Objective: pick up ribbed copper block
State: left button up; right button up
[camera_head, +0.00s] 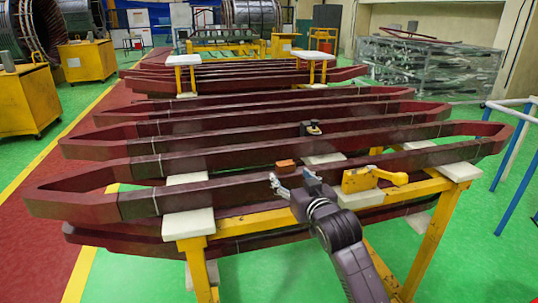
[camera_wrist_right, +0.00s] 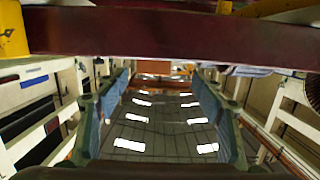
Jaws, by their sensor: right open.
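The ribbed copper block (camera_head: 285,164) is a small orange-brown block on the dark red coil bars near the middle of the head view. Its ribs are too small to make out. My right gripper (camera_head: 292,181) is open and empty, just in front of and below the block in the picture, apart from it. In the right wrist view its two fingers (camera_wrist_right: 162,78) stand wide apart with nothing between them. The block does not show in that view. My left gripper is not in view.
Long dark red coil bars (camera_head: 225,188) lie on a yellow stand (camera_head: 430,235) with white pads (camera_head: 188,223). One bar (camera_wrist_right: 160,38) crosses the top of the wrist view. A yellow block (camera_head: 372,179) sits right of my gripper; a small dark object (camera_head: 311,128) lies behind.

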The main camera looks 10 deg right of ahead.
aim_at(287, 166)
jog(key=shift+w+d+r, duration=0.1)
jog(key=shift+w+r, duration=0.25)
jog(key=shift+w, duration=0.1)
jog(key=shift+w+d+f, duration=0.2)
jog(key=shift+w, duration=0.4)
jog(key=shift+w+d+f, duration=0.15)
jog(key=shift+w, duration=0.4)
jog(key=w+p, duration=0.2)
jog(key=w, duration=0.2)
jog(key=shift+w+a+f, duration=0.15)
jog(key=shift+w+f, duration=0.15)
jog(key=shift+w, duration=0.15)
jog(key=shift+c, duration=1)
jog(key=c, duration=1.4)
jog(key=shift+o, duration=0.2)
